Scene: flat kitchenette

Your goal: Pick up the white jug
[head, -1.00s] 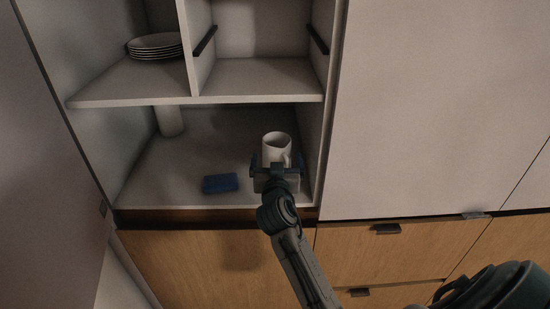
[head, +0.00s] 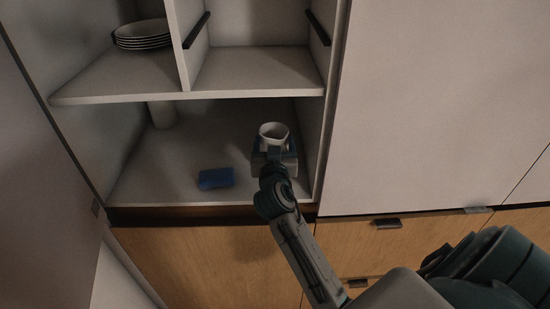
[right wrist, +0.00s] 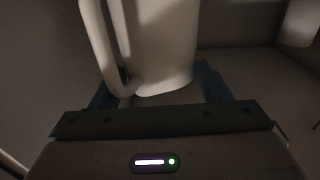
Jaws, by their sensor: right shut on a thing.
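The white jug (head: 273,130) is upright in the lower right of the open cupboard, its rim facing up. My right gripper (head: 274,150) reaches in from the front and is shut on it. The gripper hides the jug's lower part in the head view. In the right wrist view the jug (right wrist: 165,45) stands between the blue fingers, its handle on the left side. I cannot tell whether its base touches the shelf. My left gripper is not in view.
A pale cylinder (head: 162,114) stands at the back left. A shelf (head: 255,85) runs above the jug, with stacked plates (head: 143,35) at upper left. The cupboard's right wall is close.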

